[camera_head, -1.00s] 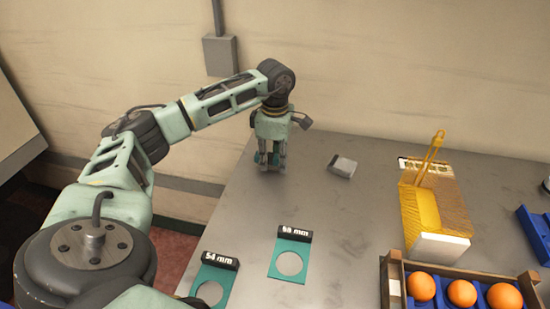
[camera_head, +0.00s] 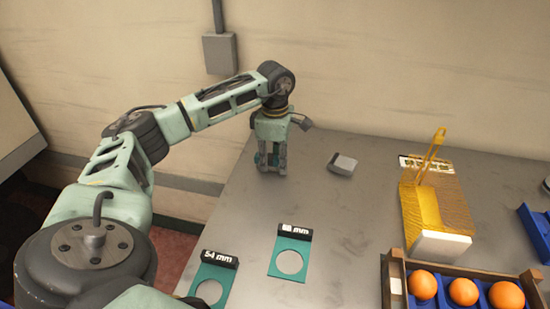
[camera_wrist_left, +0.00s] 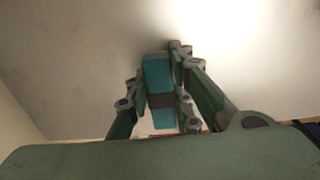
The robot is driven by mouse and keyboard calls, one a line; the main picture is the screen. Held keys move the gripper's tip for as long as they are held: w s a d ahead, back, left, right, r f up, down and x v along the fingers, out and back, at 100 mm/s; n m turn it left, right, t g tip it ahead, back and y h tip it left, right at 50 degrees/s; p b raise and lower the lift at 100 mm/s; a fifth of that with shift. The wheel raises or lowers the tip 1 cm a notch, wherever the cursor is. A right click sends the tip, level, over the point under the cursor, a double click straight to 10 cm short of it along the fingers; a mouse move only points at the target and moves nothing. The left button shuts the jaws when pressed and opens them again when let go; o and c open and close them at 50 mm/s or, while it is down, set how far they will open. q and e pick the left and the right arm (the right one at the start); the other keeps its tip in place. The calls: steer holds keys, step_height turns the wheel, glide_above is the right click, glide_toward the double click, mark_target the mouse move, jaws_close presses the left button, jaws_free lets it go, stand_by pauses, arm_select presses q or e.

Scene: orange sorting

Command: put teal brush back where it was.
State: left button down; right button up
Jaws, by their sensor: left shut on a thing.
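My left gripper (camera_head: 272,165) points down at the far left of the table, close to the wall. It is shut on the teal brush (camera_wrist_left: 158,78), whose teal body shows between the fingers in the left wrist view. A dark band and a pale end with a reddish edge also show there. In the head view the fingers mostly hide the brush, and I cannot tell whether it touches the table. My right gripper is out of view.
A small grey block (camera_head: 342,164) lies right of the left gripper. Two teal hole gauges (camera_head: 290,262) (camera_head: 228,279) lie nearer. A yellow mesh item (camera_head: 440,205), a wooden crate (camera_head: 455,270) of oranges and blue trays (camera_head: 537,235) are at right. The table's middle is clear.

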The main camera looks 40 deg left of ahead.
arm_select(q)
steer(key=shift+f, duration=0.1)
steer(key=c, duration=1.5)
jaws_free()
steer(key=shift+o, duration=0.3)
steer(key=o, duration=0.4)
steer(key=shift+c, duration=0.2)
steer(key=shift+r+p, duration=0.95)
steer(key=shift+r, duration=0.25)
steer(key=shift+r+p, duration=2.1)
steer(key=shift+r, duration=0.75)
